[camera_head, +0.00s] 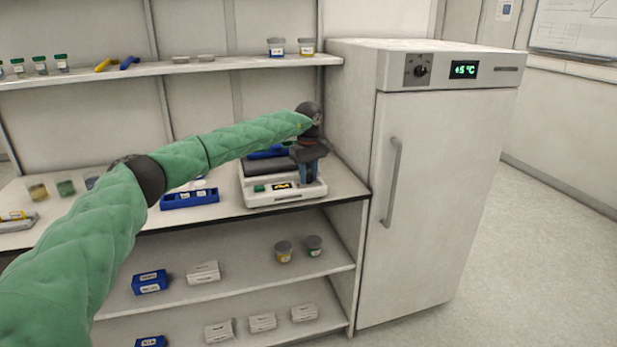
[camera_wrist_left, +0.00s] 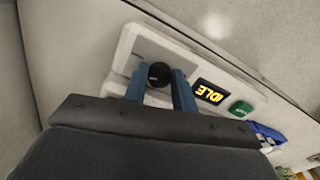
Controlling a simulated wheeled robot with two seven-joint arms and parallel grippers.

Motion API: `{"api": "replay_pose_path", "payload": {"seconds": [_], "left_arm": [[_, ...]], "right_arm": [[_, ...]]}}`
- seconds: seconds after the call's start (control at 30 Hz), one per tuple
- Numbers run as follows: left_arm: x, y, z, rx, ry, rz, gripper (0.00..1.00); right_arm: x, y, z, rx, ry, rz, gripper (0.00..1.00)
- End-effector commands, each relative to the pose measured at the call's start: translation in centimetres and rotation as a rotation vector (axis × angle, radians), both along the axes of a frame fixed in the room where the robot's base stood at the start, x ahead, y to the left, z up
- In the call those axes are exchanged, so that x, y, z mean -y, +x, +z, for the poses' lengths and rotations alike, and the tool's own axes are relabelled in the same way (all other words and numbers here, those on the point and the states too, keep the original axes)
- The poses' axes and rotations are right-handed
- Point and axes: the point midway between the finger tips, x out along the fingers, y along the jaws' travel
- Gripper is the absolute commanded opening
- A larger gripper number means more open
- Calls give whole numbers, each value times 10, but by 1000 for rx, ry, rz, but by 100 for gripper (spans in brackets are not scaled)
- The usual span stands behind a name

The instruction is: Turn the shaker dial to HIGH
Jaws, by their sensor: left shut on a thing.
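The shaker (camera_head: 285,196) is a white and dark machine on the bench beside the fridge. Its black dial (camera_wrist_left: 159,74) shows in the left wrist view between my fingertips, on a grey panel. In the head view my gripper hides the dial. The shaker's display (camera_wrist_left: 207,92) reads IDLE, with a green button (camera_wrist_left: 241,109) next to it. My left gripper (camera_head: 308,176) points down at the front right of the shaker. Its blue fingers (camera_wrist_left: 160,84) are closed around the dial. My right gripper is in neither view.
A white fridge (camera_head: 430,190) with a +5 °C display stands close on the right. A blue rack (camera_head: 190,199) sits left of the shaker. A shelf (camera_head: 180,68) with jars runs above the bench. Boxes and jars stand on the lower shelves.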

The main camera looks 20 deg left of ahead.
Motion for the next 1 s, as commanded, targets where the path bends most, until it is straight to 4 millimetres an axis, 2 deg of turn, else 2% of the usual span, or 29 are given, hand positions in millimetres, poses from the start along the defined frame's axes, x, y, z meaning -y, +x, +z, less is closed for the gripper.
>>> {"api": "replay_pose_path", "payload": {"seconds": [0.1,0.5,1.0], "left_arm": [[-2,1,2,5,-1,-97,4],[-2,1,3,6,0,-345,4],[-3,1,4,6,0,-415,4]], "right_arm": [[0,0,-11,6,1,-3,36],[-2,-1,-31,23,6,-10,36],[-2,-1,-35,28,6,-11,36]]}}
